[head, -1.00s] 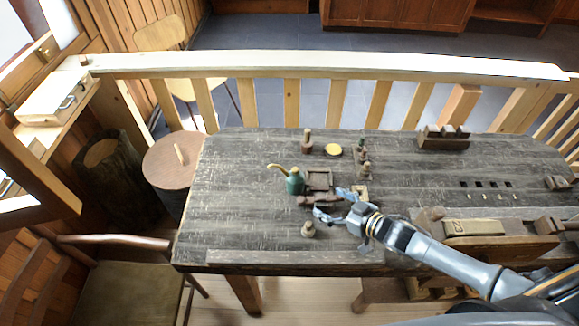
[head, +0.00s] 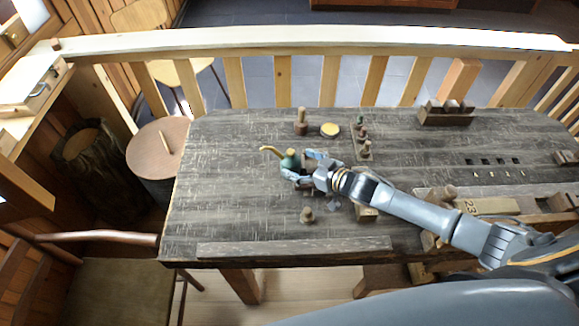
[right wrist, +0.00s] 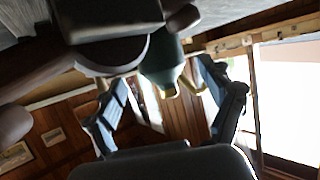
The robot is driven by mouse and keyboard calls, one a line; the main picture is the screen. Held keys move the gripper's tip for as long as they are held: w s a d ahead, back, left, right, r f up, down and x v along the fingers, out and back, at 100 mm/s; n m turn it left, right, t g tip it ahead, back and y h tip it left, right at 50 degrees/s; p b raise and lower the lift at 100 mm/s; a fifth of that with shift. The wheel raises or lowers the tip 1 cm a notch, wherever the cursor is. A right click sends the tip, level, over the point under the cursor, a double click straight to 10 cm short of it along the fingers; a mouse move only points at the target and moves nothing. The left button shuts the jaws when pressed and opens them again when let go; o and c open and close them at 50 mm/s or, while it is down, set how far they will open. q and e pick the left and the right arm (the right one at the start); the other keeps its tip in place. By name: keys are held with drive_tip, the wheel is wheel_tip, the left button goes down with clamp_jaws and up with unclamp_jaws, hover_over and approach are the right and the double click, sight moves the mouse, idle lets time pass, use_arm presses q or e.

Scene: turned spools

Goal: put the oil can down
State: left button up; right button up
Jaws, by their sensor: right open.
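The oil can (head: 290,159) has a green body and a curved brass spout pointing left. It appears to stand upright on the dark wooden bench (head: 225,190), left of its middle. My right gripper (head: 300,167) is open at the can's right and front side, with its fingers close around the body. In the right wrist view, the green can (right wrist: 162,62) shows between and beyond the two spread fingers (right wrist: 168,98). I cannot tell whether a finger touches it. The can's lower part is partly hidden by the gripper. My left gripper is not in view.
A turned spool (head: 300,125) and a yellow disc (head: 330,130) stand behind the can. Several small turned pieces (head: 364,145) stand to the right. Another spool (head: 307,215) stands in front. The bench's left side is clear.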

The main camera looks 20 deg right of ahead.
sight(290, 161)
drive_tip(key=b+x, duration=0.3)
drive_tip(key=shift+a+f, duration=0.2)
drive_tip(key=shift+f, duration=0.2)
drive_tip(key=shift+w+a+f, duration=0.15)
drive_tip(key=shift+w+a, duration=0.1)
drive_tip(key=shift+w, duration=0.3)
drive_tip(key=shift+s, duration=0.1)
drive_tip(key=shift+c, duration=0.9)
drive_tip(key=c, duration=1.3)
